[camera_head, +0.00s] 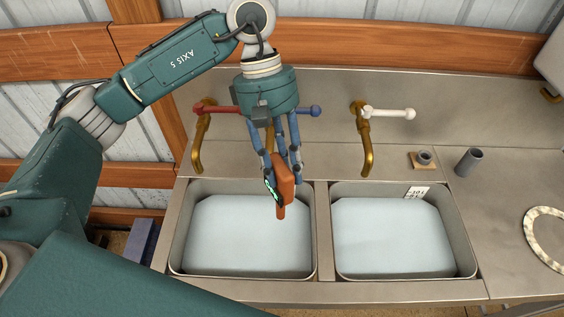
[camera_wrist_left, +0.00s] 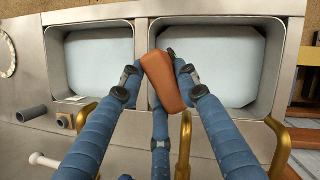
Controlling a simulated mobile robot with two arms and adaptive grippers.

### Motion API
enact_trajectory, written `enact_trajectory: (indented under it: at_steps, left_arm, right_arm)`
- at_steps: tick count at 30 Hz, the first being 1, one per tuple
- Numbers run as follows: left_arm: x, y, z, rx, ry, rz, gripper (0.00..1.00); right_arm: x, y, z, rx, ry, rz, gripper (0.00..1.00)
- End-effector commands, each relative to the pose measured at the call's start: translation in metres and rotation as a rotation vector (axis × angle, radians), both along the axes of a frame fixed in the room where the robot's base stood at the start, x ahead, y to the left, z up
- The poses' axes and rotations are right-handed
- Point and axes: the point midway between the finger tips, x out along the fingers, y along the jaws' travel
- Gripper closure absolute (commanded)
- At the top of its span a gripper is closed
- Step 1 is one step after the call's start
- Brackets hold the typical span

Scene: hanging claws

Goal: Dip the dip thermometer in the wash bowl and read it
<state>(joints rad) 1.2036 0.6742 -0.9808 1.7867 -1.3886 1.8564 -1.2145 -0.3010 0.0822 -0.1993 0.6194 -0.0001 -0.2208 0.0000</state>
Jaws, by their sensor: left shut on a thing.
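My left gripper (camera_head: 281,174) is shut on the orange dip thermometer (camera_head: 286,184). The thermometer hangs with its narrow end down, and a dark display with green marks faces left. In the head view it overlaps the left basin (camera_head: 174,240), towards its back right. I cannot tell whether its tip touches the pale water. The display is too small to read. The left wrist view also shows the thermometer (camera_wrist_left: 166,82) between blue fingers. A right basin (camera_head: 470,262) stands alongside. I cannot tell which basin is the wash bowl. My right gripper is not in view.
Brass taps (camera_head: 199,140) and (camera_head: 366,145) stand behind the basins. A divider (camera_head: 323,235) separates the basins. A label (camera_head: 416,192), a grey cylinder (camera_head: 468,162), a small fitting (camera_head: 424,158) and a pale ring (camera_head: 546,238) are at the right.

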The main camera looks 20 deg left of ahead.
Motion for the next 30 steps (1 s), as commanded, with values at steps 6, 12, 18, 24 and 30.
enact_trajectory:
  at_steps: [6,12,18,24,30]
  left_arm:
    - [0.000,0.000,0.000,0.001,-0.001,-0.002,1.00]
    - [0.000,0.000,-0.005,0.000,0.001,-0.004,1.00]
    - [-0.001,0.001,-0.019,0.002,0.001,-0.005,1.00]
    - [-0.001,0.000,-0.038,0.001,0.001,-0.004,1.00]
    - [0.000,0.001,-0.061,0.002,0.000,-0.005,1.00]
  right_arm:
    - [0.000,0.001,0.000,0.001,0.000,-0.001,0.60]
    - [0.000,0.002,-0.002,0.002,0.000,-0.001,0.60]
    - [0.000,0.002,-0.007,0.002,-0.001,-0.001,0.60]
    - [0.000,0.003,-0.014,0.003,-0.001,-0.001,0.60]
    - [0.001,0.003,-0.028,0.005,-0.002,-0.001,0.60]
